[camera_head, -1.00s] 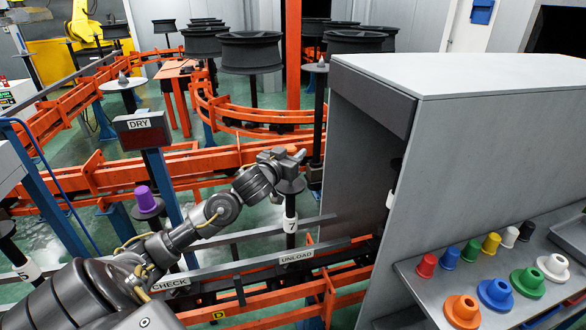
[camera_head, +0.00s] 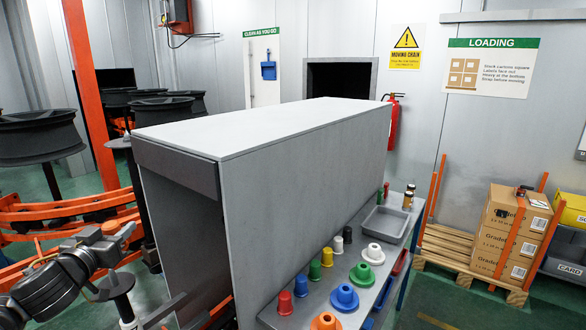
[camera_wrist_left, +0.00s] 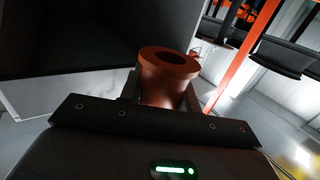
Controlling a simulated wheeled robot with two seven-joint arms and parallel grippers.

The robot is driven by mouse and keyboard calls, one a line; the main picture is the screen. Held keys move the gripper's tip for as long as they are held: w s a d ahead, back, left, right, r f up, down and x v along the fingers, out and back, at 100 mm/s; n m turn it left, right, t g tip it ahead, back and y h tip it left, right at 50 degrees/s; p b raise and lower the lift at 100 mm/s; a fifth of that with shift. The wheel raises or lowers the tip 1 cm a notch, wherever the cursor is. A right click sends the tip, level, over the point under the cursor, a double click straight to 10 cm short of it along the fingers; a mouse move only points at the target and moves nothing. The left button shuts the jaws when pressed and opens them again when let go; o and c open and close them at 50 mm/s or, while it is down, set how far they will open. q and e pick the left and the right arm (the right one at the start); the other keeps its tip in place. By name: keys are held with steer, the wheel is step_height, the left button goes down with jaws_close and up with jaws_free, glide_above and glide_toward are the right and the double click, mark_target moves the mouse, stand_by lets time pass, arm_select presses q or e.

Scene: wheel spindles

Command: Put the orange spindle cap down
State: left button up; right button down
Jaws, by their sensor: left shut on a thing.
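My left gripper (camera_head: 118,233) is at the left of the head view, in front of the grey box's open end. It is shut on the orange spindle cap (camera_wrist_left: 168,66), a hollow round cap seen between the fingers in the left wrist view. In the head view only a small orange bit of the cap (camera_head: 127,230) shows at the fingertips. I cannot tell whether the cap touches anything. My right gripper is not in view.
The large grey box (camera_head: 290,165) stands right of the arm. A grey bench (camera_head: 272,316) beside it holds coloured caps, among them a wide orange one (camera_head: 325,321), and an empty grey tray (camera_head: 386,224). Orange rails (camera_head: 70,212) and dark wheels (camera_head: 40,137) are at the left.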

arm_select(q)
steer(key=s+d+f, duration=0.6)
steer(key=d, duration=0.3)
steer(key=s+d+f, duration=0.6)
steer(key=d+f, duration=0.1)
steer(key=d, duration=0.3)
steer(key=shift+s+f, duration=0.2)
steer(key=shift+s, duration=0.2)
steer(key=shift+d, duration=0.1)
